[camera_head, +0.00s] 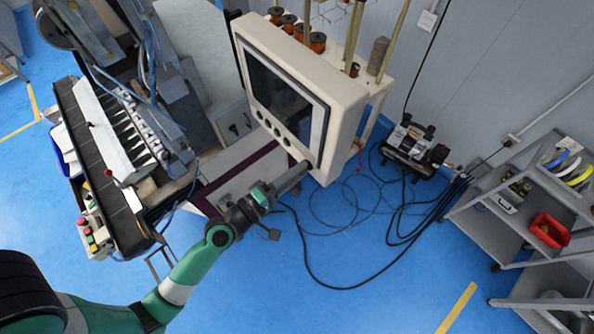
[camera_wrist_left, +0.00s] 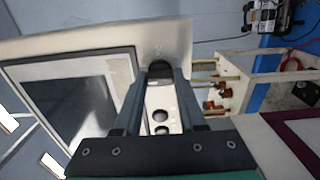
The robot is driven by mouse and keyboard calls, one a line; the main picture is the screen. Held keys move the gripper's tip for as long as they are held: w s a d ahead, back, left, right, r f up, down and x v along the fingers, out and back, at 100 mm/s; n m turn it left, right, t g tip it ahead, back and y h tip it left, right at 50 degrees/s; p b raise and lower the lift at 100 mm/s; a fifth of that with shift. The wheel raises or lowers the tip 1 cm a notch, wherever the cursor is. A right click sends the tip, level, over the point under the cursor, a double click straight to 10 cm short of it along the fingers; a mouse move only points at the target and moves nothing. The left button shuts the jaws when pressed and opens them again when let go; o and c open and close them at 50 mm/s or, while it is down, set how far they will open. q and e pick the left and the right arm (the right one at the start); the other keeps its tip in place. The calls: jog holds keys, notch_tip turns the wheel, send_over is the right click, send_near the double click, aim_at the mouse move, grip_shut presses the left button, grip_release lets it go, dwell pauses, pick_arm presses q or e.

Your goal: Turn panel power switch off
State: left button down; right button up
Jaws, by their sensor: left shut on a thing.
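The white control panel (camera_head: 340,125) has a dark screen (camera_head: 280,95) and a row of dark round knobs (camera_head: 268,123) along its lower edge. My left gripper (camera_head: 303,166) reaches the panel's lower right corner. In the left wrist view, its two fingers (camera_wrist_left: 160,75) are shut on a black knob, the power switch (camera_wrist_left: 159,68), on the panel face (camera_wrist_left: 178,40). In the head view the gripper hides this switch. Which way the switch is turned cannot be told. My right gripper is not in view.
The winding machine (camera_head: 125,140) is to the left. A black compressor-like unit (camera_head: 412,145) and loose cables lie on the blue floor at right, near a grey shelf (camera_head: 520,215) with a red bin (camera_head: 549,231).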

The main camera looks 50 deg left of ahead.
pick_arm(q)
jog(key=shift+c, duration=2.4)
grip_release()
jog(key=shift+s, duration=0.1)
jog(key=s+b, duration=0.6)
jog(key=s, duration=0.5)
jog(key=shift+s+d, duration=0.15)
jog(key=shift+s, duration=0.1)
